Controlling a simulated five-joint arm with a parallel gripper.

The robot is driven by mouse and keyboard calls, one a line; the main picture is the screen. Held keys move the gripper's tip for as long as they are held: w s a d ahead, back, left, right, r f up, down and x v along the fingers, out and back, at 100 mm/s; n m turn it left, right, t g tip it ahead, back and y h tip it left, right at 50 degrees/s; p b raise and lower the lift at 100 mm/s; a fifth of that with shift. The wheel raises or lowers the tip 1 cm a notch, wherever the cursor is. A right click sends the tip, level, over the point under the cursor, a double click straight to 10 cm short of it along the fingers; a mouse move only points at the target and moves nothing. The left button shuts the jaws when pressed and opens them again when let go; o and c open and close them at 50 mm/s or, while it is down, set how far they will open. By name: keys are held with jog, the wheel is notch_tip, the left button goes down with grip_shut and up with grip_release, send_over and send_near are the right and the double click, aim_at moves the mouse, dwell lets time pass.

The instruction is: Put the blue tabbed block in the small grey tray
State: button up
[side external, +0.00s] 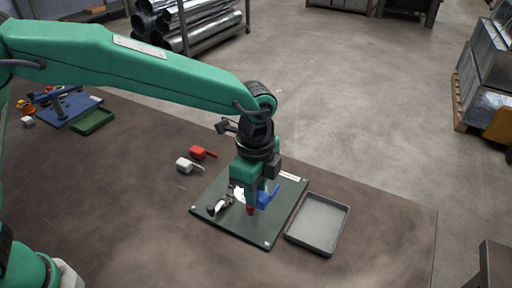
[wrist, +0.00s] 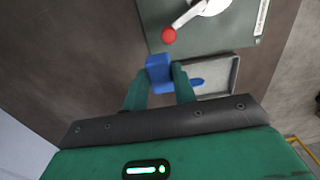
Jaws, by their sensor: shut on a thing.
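The blue tabbed block (wrist: 158,72) is between the fingers of my gripper (wrist: 161,76) in the wrist view, with its tab reaching out to the right past the right finger. In the side view the block (side external: 265,198) shows at the right side of my gripper (side external: 255,192), over the dark green plate. My gripper is shut on it and points down. The small grey tray (side external: 318,222) lies on the table just right of the plate and looks empty. In the wrist view the tray (wrist: 222,68) is partly behind the block and right finger.
The green plate (side external: 222,223) carries a toggle clamp (side external: 218,206) with a red tip (side external: 250,210). A red block (side external: 202,153) and a white block (side external: 187,165) lie behind the plate. A green tray (side external: 93,121) is far left. The front table is clear.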

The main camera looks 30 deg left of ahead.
jog(key=s+d, duration=0.4)
jog(key=d, duration=1.1)
jog(key=w+a+f, duration=0.1)
jog(key=w+f, duration=0.1)
jog(key=w, duration=0.2)
jog(key=w+a+f, duration=0.1)
jog(key=w+f, duration=0.2)
jog(key=w+a+f, duration=0.1)
jog(key=w+f, duration=0.1)
jog(key=w, duration=0.2)
jog(key=shift+w+a+f, duration=0.25)
jog(key=shift+w+f, duration=0.05)
jog(key=shift+f, duration=0.1)
jog(key=shift+f, duration=1.9)
jog(key=shift+f, duration=0.1)
jog(key=o, duration=1)
